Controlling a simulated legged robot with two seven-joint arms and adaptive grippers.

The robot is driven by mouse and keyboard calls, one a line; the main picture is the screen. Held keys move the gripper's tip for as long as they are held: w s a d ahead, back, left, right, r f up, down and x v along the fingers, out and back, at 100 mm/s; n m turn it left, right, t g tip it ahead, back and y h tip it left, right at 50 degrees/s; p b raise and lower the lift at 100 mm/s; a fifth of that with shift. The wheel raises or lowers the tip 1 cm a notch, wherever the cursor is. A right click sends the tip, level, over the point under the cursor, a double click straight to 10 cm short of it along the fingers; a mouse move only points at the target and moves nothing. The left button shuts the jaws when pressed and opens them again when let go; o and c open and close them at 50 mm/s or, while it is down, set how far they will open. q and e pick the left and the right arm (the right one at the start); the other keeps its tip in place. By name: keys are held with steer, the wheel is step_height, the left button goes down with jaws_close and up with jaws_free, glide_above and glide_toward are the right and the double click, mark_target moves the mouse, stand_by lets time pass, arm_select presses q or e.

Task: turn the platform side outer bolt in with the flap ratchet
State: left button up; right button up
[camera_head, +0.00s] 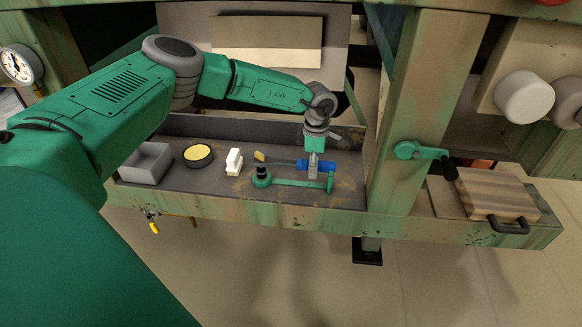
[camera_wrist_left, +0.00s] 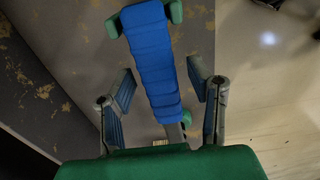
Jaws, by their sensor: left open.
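My left gripper (camera_head: 314,160) is directly above the handle, pointing down. In the left wrist view, the blue handle (camera_wrist_left: 155,60) runs lengthwise between the two open fingers of my left gripper (camera_wrist_left: 162,82), with a gap on each side. I cannot make out the platform side outer bolt. My right gripper is not in view.
The grey tray (camera_head: 200,183) also holds a grey box (camera_head: 147,162), a round dish of yellow stuff (camera_head: 198,155), a white block (camera_head: 234,160) and a green bar with a black knob (camera_head: 290,183). A rusty green post (camera_head: 410,110) stands right of the tray; a wooden board (camera_head: 497,193) lies beyond.

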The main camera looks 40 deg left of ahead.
arm_select(q)
steer(key=shift+p, duration=0.45)
stand_by(0.6)
jaws_close()
steer(key=shift+r+p, duration=0.6)
steer(key=shift+r, duration=0.1)
steer(key=shift+r+p, duration=2.35)
steer(key=shift+r, duration=0.6)
